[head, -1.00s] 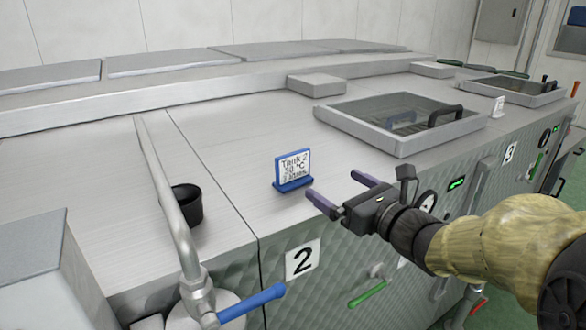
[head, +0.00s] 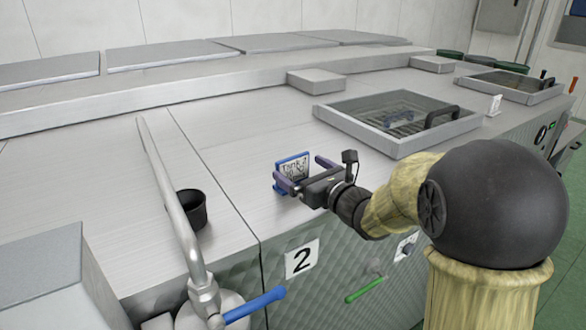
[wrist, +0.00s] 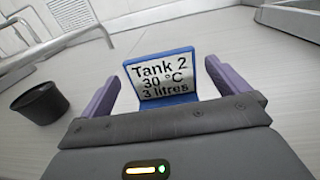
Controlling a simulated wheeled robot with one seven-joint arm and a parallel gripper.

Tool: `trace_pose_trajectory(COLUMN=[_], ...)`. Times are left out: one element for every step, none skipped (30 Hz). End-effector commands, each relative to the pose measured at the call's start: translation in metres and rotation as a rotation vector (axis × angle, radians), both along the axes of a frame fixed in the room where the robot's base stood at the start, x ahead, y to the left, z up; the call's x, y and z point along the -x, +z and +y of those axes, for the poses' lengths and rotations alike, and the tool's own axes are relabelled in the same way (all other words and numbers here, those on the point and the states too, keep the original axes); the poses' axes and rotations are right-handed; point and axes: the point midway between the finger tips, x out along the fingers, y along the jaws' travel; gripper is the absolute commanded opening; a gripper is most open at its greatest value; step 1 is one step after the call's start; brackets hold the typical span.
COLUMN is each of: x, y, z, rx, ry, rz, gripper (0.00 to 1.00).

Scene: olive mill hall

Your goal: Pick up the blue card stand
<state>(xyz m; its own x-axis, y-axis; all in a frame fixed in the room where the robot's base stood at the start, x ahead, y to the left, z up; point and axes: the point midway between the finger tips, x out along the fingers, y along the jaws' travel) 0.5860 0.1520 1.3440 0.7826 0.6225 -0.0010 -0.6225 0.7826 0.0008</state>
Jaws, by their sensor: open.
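The blue card stand (head: 291,163) stands upright on the metal top of the machine, near its front edge above the number 2 plate. It holds a white card. In the wrist view the stand (wrist: 161,76) faces me and its card reads "Tank 2, 30 °C, 3 litres". My gripper (head: 303,171) is open, with its purple fingers pointing at the stand. In the wrist view one finger of my gripper (wrist: 163,84) is on each side of the stand, with a gap visible on both sides. In the head view my gripper hides the stand's lower part.
A black cup (head: 192,209) stands left of the card stand, behind a metal pipe (head: 172,205) with a blue handle (head: 254,304). A framed glass hatch (head: 397,122) lies to the right.

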Motion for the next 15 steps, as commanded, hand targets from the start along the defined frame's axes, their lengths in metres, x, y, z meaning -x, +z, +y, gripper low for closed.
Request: trace_pose_trajectory(x=[-0.0037,-0.0051,-0.0062,-0.0065,-0.0066,-0.0065,-0.0064,-0.0064,-0.0063,-0.0063,-0.0063,-0.0065,-0.0069,-0.0077,-0.0093], y=[0.0019,0.0013,0.0005,0.0001,-0.0002,-0.0004,-0.0005,-0.0004,-0.0004,-0.0004,-0.0004,-0.0002,0.0000,0.0003,0.0008], z=[0.0031,0.0040,0.0048,0.0050,0.0051,0.0049,0.0048,0.0048,0.0048,0.0048,0.0048,0.0050,0.0054,0.0062,0.0076], rx=[0.000,0.001,0.001,0.001,0.001,0.001,0.001,0.001,0.001,0.001,0.001,0.001,0.001,0.000,0.001], ry=[0.000,0.000,0.000,0.000,0.000,-0.001,-0.001,-0.001,-0.001,-0.001,-0.001,0.000,0.000,0.000,0.001], rz=[0.000,-0.001,-0.001,-0.001,-0.001,-0.001,-0.001,-0.001,-0.001,-0.001,-0.001,-0.001,-0.001,0.000,0.001], gripper=[1.00,1.00,1.00,1.00,1.00,1.00,1.00,1.00,1.00,1.00,1.00,1.00,1.00,1.00,1.00])
